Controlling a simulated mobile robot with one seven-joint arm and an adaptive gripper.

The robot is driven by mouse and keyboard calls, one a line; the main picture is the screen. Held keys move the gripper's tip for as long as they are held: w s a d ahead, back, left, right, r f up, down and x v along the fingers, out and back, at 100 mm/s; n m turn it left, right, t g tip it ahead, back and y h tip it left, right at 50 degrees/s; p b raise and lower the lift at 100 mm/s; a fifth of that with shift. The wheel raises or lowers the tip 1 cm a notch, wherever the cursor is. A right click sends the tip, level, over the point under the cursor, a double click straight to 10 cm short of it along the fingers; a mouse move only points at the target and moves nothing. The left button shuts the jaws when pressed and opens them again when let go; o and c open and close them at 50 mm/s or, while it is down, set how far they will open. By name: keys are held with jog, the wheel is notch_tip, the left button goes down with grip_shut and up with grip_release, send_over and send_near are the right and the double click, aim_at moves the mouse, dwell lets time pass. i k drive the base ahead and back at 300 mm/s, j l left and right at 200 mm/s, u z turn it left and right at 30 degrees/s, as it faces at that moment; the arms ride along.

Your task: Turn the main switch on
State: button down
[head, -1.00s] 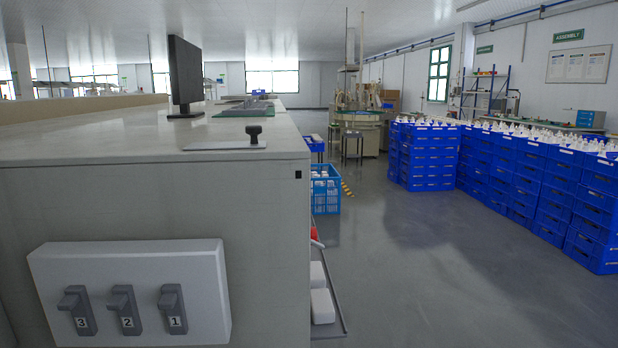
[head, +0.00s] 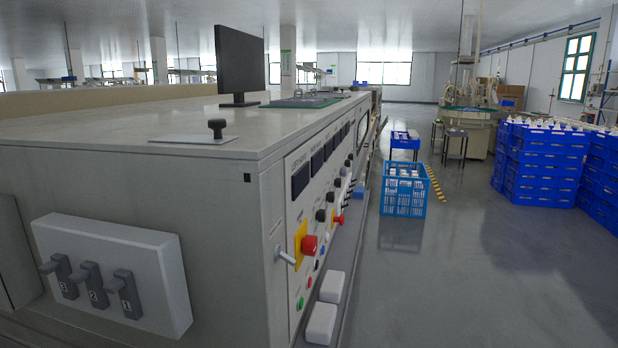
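A white switch box (head: 110,240) is on the near end of the long grey machine cabinet. It carries three grey levers numbered 3 (head: 60,275), 2 (head: 93,284) and 1 (head: 125,293). On the cabinet's long side is a control panel (head: 296,208) seen at a steep slant. A pale lever handle (head: 286,257) sticks out at its near edge, beside a red mushroom button (head: 309,244) on a yellow plate. No main switch label is readable, so I cannot tell which control it is or its state. My gripper is not in view.
A dark-knobbed plate (head: 217,130) and a monitor (head: 239,62) are on the cabinet top. White blocks (head: 322,322) lie on a low ledge along the panel. A light blue crate (head: 404,190) stands beyond; dark blue crates (head: 535,170) are stacked right. Grey floor between is open.

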aim_at(309, 242)
jog(key=l, duration=0.45)
jog(key=l+u, duration=0.15)
jog(key=l, duration=0.45)
jog(key=l+u, duration=0.15)
jog(key=l, duration=0.4)
jog(key=k+l+u, duration=0.15)
jog(key=l, duration=0.45)
jog(key=l+u, duration=0.15)
jog(key=l, duration=0.45)
jog(key=i+j, duration=0.15)
jog(key=j, duration=0.25)
jog(key=i+j, duration=0.2)
jog(key=j, duration=0.15)
jog(key=i+j, duration=0.15)
jog(key=j, duration=0.25)
